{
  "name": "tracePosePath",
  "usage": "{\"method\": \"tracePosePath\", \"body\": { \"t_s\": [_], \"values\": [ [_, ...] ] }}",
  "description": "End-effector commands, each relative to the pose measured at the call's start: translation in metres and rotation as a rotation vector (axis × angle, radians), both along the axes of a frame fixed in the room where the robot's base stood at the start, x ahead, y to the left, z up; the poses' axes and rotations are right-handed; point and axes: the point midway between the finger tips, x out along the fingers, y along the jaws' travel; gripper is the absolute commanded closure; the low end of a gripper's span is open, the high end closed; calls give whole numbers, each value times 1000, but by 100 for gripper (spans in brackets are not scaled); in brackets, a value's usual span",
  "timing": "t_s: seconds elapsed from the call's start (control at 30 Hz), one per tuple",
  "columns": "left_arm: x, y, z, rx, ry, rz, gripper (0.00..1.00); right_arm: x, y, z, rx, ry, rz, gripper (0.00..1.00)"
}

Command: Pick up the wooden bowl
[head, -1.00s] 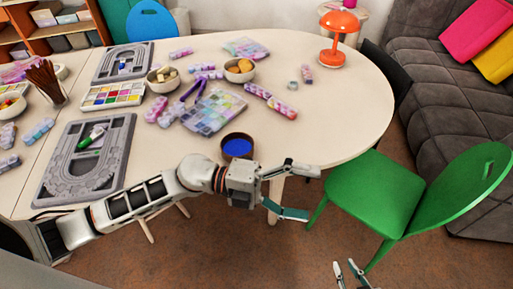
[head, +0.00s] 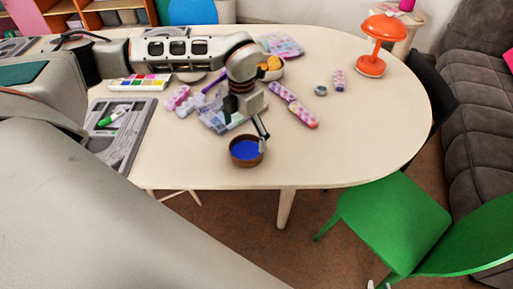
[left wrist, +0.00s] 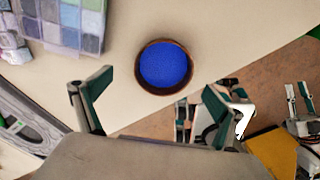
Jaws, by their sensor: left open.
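The wooden bowl (head: 247,162) stands upright near the front edge of the round-ended table, with a blue fill inside. In the left wrist view the bowl (left wrist: 190,80) lies just ahead of and between the spread fingers. My left gripper (head: 253,132) hangs over the table just behind the bowl in the head view; one finger points down at its far rim. In the left wrist view my left gripper (left wrist: 158,82) is open and empty. Only the fingertips of my right gripper (head: 378,285) show at the bottom of the head view, apart and away from the bowl.
A bead tray (head: 218,118) lies beside my left gripper. Pink bead tubes (head: 302,115), an orange lamp (head: 370,66) and a grey board (head: 130,140) are on the table. A green chair (head: 395,220) stands at the front right. The table right of the bowl is clear.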

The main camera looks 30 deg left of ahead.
Motion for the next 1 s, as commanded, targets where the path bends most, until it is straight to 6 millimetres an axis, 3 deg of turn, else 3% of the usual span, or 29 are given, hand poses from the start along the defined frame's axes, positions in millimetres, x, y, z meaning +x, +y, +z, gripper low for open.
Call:
{"method": "tracePosePath", "body": {
  "t_s": [0.1,0.37,0.6,0.87,0.9,1.0],
  "values": [
    [-1,0,-14,0,4,0,5,3,1,3,2,-8,0,78],
    [2,-4,-34,-2,3,-3,5,-15,1,-12,-1,30,1,78],
    [5,-7,-68,-2,4,-2,5,-14,1,-13,0,29,0,78],
    [6,-6,-74,-3,1,-2,5,-9,1,-10,3,19,0,78],
    [6,-6,-74,-3,1,-2,7,-9,1,-9,2,18,-1,78],
    [6,-6,-73,-3,1,-2,33,-9,1,-8,3,16,-1,78]
  ]
}}
